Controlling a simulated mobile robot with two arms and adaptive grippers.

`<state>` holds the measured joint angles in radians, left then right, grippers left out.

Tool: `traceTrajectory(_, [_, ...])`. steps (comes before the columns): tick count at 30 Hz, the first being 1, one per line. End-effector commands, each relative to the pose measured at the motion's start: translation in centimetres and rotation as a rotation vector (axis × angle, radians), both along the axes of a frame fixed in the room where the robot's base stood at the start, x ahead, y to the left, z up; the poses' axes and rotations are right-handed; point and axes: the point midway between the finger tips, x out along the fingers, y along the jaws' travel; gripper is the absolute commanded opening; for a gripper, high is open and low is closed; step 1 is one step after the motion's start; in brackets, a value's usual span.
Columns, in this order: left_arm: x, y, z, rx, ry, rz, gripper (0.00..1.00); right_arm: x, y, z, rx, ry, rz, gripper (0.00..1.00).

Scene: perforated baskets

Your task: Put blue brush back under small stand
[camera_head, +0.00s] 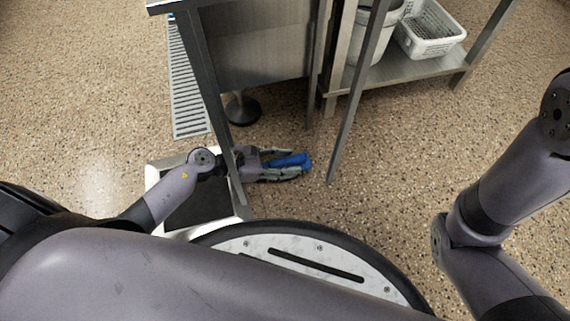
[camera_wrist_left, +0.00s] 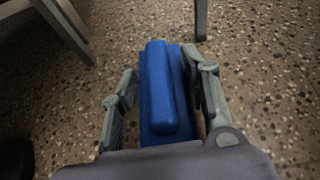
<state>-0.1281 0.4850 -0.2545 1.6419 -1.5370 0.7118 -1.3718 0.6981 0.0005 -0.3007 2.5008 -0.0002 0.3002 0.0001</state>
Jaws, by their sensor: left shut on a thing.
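The blue brush (camera_head: 292,161) is between the fingers of my left gripper (camera_head: 298,162), low near the floor beside the legs of a metal stand. In the left wrist view the brush (camera_wrist_left: 165,95) lies lengthwise between both fingers of the gripper (camera_wrist_left: 165,90), which is shut on it. The small metal stand (camera_head: 262,62) has a steel side panel and thin legs; my left forearm passes behind one front leg. My right arm shows at the right edge, but its gripper is out of view.
A metal shelf (camera_head: 385,72) at the top right carries white perforated baskets (camera_head: 430,35). A floor drain grate (camera_head: 187,90) runs left of the stand. A dark round foot (camera_head: 242,110) stands under the panel. Speckled floor (camera_head: 400,150) is clear to the right.

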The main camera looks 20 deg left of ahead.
Motion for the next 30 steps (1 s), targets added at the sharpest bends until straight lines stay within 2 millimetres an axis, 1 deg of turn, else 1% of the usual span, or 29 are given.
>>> traceTrajectory(5, [0.03, 0.01, 0.24, 0.0, -0.001, 0.0, 0.06, -0.01, 0.0, 0.18, 0.0, 0.0, 0.0, 1.0])
traceTrajectory(9, [0.04, -0.01, -0.06, 0.0, -0.001, 0.0, 0.06, -0.02, 0.0, 0.19, 0.0, -0.001, 0.0, 1.0])
traceTrajectory(10, [0.02, -0.01, -0.04, 0.0, -0.001, 0.0, 0.45, -0.02, 0.0, 0.19, 0.0, -0.001, 0.0, 1.0])
traceTrajectory(18, [0.01, 0.01, -0.05, 0.0, -0.001, 0.0, 0.63, -0.02, -0.01, 0.2, 0.0, -0.001, -0.001, 1.0])
traceTrajectory(28, [0.01, 0.01, 0.17, 0.0, -0.001, 0.0, 0.63, -0.02, -0.02, 0.21, 0.0, -0.001, -0.001, 1.0])
traceTrajectory(30, [-0.33, 0.48, 0.58, 0.001, 0.002, 0.0, 0.63, -0.01, -0.02, 0.76, 0.001, -0.001, -0.001, 1.0])
